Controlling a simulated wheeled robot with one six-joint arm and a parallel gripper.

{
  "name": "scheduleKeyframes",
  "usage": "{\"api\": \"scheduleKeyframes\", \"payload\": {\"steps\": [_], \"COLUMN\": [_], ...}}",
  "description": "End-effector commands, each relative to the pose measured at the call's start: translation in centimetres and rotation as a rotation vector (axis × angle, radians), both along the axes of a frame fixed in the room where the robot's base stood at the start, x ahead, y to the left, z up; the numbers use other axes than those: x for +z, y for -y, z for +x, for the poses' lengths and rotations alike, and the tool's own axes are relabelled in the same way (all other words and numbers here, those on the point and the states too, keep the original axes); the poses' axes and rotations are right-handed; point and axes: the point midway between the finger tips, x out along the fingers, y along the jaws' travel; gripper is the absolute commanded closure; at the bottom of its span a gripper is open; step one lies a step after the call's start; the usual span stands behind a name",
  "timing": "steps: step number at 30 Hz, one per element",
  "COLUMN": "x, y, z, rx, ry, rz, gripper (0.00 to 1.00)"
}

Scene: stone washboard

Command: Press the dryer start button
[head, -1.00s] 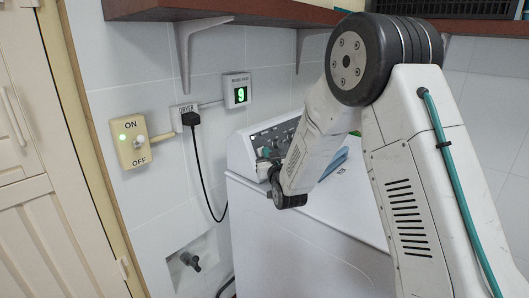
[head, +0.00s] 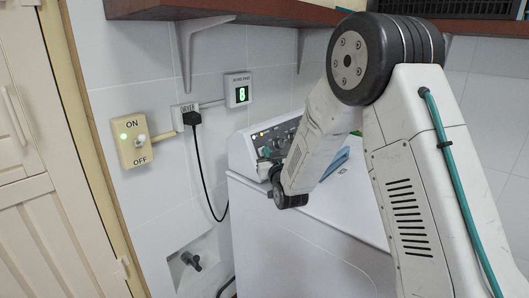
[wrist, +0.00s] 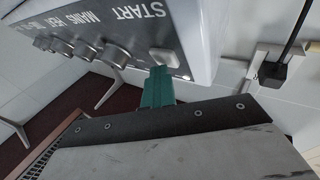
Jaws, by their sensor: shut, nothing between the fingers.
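The dryer (head: 300,235) is a white machine against the tiled wall, with a grey control panel (head: 272,138) on top. In the wrist view the panel shows upside down, with the word START beside a pale square button (wrist: 163,59) and several round knobs (wrist: 117,52). My gripper (wrist: 157,72) has teal fingers, shut and empty, with their tips at the edge of the START button. I cannot tell whether they touch it. In the head view my gripper (head: 265,152) is at the left end of the panel, and the arm hides part of it.
A yellow ON/OFF switch plate (head: 133,141) with a green light is on the wall. A black plug and cord (head: 196,150) hang from the DRYER socket. A reddish shelf (head: 220,10) runs overhead.

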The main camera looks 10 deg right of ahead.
Motion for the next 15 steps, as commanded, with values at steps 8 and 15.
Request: {"api": "scheduleKeyframes", "payload": {"steps": [8,15], "x": [0.0,0.07], "y": [1.85,1.87], "z": [-1.19,-1.24], "rx": [-0.015,-0.015], "ry": [-0.011,-0.01], "rz": [-0.009,-0.009], "gripper": [1.0,1.0]}}
